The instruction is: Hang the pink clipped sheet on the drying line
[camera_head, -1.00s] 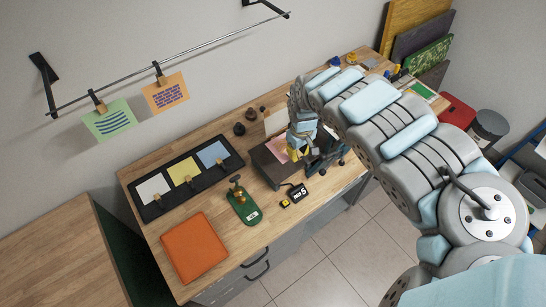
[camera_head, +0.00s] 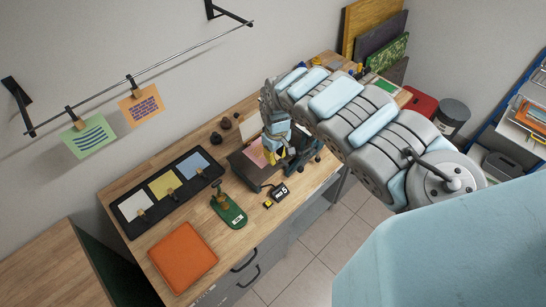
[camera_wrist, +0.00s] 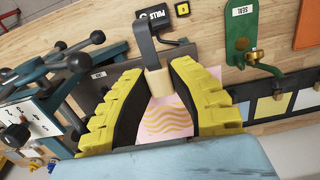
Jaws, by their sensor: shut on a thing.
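The pink sheet (camera_wrist: 166,118) with yellow wavy lines shows between my fingers in the wrist view; a small part shows in the head view (camera_head: 257,153). Its light wooden clip (camera_wrist: 160,83) has a dark hook (camera_wrist: 147,45) above it. My gripper (camera_wrist: 160,92), with yellow ribbed fingers, is shut on the clip. In the head view my gripper (camera_head: 274,155) is low over the dark box-like stand (camera_head: 250,172) on the bench. The drying line (camera_head: 160,69) is a thin rail on the wall at upper left. A green sheet (camera_head: 90,136) and an orange sheet (camera_head: 141,105) hang from it.
A black tray (camera_head: 128,228) with white, yellow and blue sheets lies on the wooden bench (camera_head: 120,190), below the line. A green stamp press (camera_head: 228,209), an orange folder (camera_head: 183,257) and a small counter (camera_head: 279,191) are nearby.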

